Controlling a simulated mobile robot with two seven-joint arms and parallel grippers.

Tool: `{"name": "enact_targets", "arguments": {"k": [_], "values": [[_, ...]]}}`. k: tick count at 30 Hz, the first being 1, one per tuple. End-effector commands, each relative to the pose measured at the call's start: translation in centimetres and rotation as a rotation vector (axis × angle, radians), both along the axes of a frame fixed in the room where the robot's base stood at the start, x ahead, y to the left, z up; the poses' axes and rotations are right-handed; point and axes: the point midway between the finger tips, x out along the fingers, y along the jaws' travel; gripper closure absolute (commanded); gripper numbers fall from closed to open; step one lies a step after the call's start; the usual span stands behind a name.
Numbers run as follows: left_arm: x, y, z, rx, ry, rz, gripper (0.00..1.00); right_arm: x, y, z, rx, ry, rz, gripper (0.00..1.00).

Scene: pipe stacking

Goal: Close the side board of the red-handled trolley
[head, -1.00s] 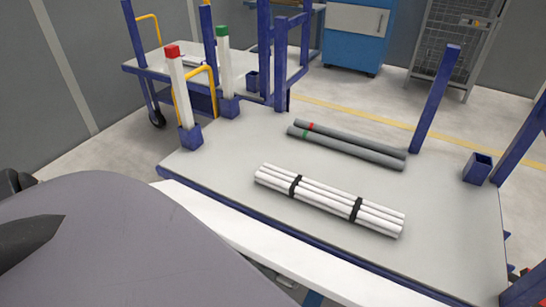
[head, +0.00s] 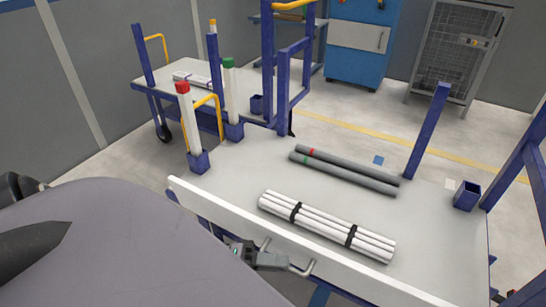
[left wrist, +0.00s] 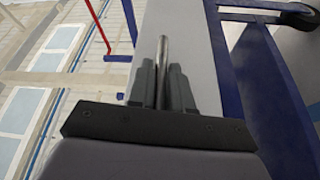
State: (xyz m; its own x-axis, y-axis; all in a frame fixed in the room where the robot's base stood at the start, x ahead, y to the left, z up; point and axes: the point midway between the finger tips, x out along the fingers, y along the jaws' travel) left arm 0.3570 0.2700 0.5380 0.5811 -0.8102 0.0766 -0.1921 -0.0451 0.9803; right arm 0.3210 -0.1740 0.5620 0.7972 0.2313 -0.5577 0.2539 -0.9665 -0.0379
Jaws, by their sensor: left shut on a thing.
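The trolley with a grey deck (head: 230,185) and blue posts fills the middle of the head view. Its white side board (head: 290,237) runs along the near edge and stands up, its top edge above the deck. My left gripper (head: 275,260) is on the board's outer face, shut on the metal handle (head: 302,268). In the left wrist view the handle bar (left wrist: 163,55) lies between the fingers (left wrist: 162,88), in front of the grey board face (left wrist: 184,35). A red bar (left wrist: 97,22) shows at upper left there. The board's latching is not visible. My right gripper is not in view.
White strapped pipes (head: 325,226) and two grey pipes (head: 345,172) lie on the deck. Red-capped (head: 190,125) and green-capped (head: 230,95) white posts stand in blue sockets at the left. Another trolley (head: 165,95) and a blue cabinet (head: 360,45) are behind.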

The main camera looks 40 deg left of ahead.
Motion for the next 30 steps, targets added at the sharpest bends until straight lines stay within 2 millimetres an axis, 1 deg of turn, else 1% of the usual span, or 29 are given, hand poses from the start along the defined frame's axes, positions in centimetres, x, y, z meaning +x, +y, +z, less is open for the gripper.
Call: {"name": "enact_targets", "arguments": {"k": [1, 9, 25, 26, 27, 28, 30], "values": [[0.3, 0.0, 0.4, -0.004, 0.007, 0.000, 1.00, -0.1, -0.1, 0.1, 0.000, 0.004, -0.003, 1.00], [1.1, 0.3, 0.8, -0.003, 0.005, -0.001, 1.00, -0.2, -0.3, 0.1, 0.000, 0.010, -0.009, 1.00], [1.6, 0.4, 1.0, -0.001, -0.002, 0.004, 1.00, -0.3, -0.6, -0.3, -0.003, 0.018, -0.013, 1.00], [1.6, 0.5, 1.0, -0.001, -0.002, 0.005, 0.74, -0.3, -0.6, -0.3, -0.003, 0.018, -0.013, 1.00], [1.6, 0.5, 1.0, -0.001, -0.003, 0.005, 0.61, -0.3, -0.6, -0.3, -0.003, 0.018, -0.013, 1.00], [1.6, 0.4, 1.0, 0.000, -0.002, 0.004, 0.60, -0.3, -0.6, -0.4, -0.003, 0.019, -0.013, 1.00], [1.5, 0.4, 1.0, -0.001, 0.000, 0.003, 0.60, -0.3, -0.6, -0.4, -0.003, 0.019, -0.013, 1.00]]}}
